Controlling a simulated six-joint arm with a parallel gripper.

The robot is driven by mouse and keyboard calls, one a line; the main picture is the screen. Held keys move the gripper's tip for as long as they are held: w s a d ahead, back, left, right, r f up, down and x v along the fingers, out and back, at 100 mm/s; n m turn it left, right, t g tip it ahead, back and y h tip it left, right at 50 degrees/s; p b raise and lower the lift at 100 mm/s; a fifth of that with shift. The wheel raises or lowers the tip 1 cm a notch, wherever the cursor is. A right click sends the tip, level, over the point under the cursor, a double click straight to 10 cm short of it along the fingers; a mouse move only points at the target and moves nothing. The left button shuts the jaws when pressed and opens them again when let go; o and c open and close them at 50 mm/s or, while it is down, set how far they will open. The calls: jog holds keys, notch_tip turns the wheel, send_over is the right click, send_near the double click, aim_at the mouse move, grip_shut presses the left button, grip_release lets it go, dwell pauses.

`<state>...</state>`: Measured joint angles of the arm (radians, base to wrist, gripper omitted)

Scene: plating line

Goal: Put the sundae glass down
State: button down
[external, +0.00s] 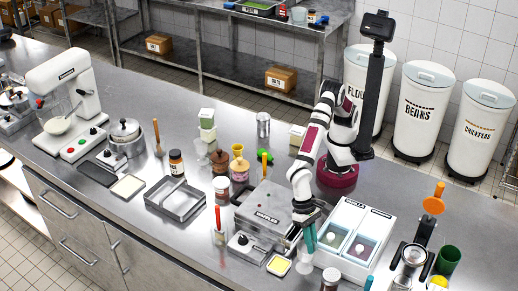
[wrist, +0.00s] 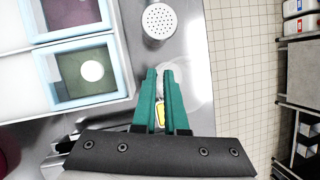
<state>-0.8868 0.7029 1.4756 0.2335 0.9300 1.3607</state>
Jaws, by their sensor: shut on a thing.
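My gripper (external: 309,238) has green fingers and points down near the front edge of the counter, left of the white two-tub ice cream box (external: 341,258). In the wrist view its fingertips (wrist: 164,72) are close together. They are shut on the clear sundae glass (external: 305,264), which shows only faintly below the fingers. In the wrist view the see-through glass is hard to make out around the fingertips. Whether its base touches the counter cannot be told.
A shaker with a holed lid (external: 330,279) stands right of the glass, also in the wrist view (wrist: 158,20). The counter's front edge is close.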

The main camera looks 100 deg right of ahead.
notch_tip(320, 180, up, 17)
jog(key=w+d+m+t, duration=0.4)
jog(key=w+d+m, duration=0.5)
jog(key=w+d, duration=1.2)
jog(key=w+d+m+t+h, duration=0.15)
jog(key=d+m, duration=0.35)
jog(key=d, duration=0.9)
jog(key=w+d+m+h, duration=0.25)
jog(key=d+m, duration=0.25)
jog(key=d, duration=1)
notch_tip(320, 180, down, 12)
jog(key=shift+n+y, duration=0.3)
jog(key=shift+y, duration=0.1)
jog(key=shift+w+a+f, duration=0.95)
jog(key=shift+a+f, duration=0.8)
jog(key=shift+f, duration=0.05)
jog(key=shift+w+a+f, duration=1)
jog(key=shift+a+f, duration=0.75)
jog(key=shift+a, duration=0.05)
jog(key=shift+w+a+f, duration=0.95)
jog(key=shift+a+f, duration=0.8)
jog(key=shift+f, duration=0.05)
jog(key=shift+f, duration=0.1)
